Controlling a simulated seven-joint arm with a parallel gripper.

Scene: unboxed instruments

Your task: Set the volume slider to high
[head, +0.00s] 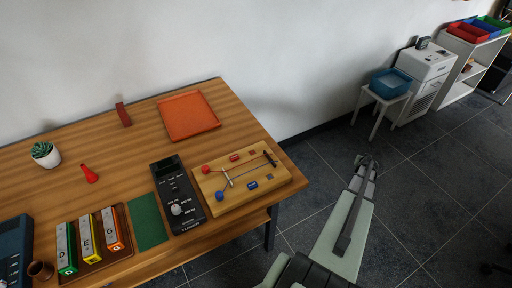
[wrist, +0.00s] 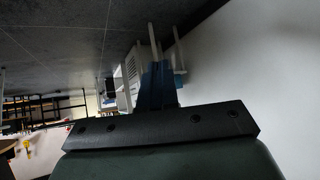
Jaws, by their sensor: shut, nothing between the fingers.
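A black control box (head: 178,195) lies on the wooden table in the head view. It has a pale round knob with frequency labels on its near half and small slider-like controls with pale marks on its far half. The labels there are too small to read, so I cannot tell which control is for volume or how it is set. My gripper (head: 368,161) is shut and empty, out over the floor to the right of the table, well apart from the box. The box does not show in the wrist view.
A wooden board (head: 279,185) with rods and red and blue parts sits right of the box, a green mat (head: 147,222) left of it. An orange tray (head: 187,132) lies behind. A stool (head: 368,103) with a blue bin (head: 391,82) stands at the wall.

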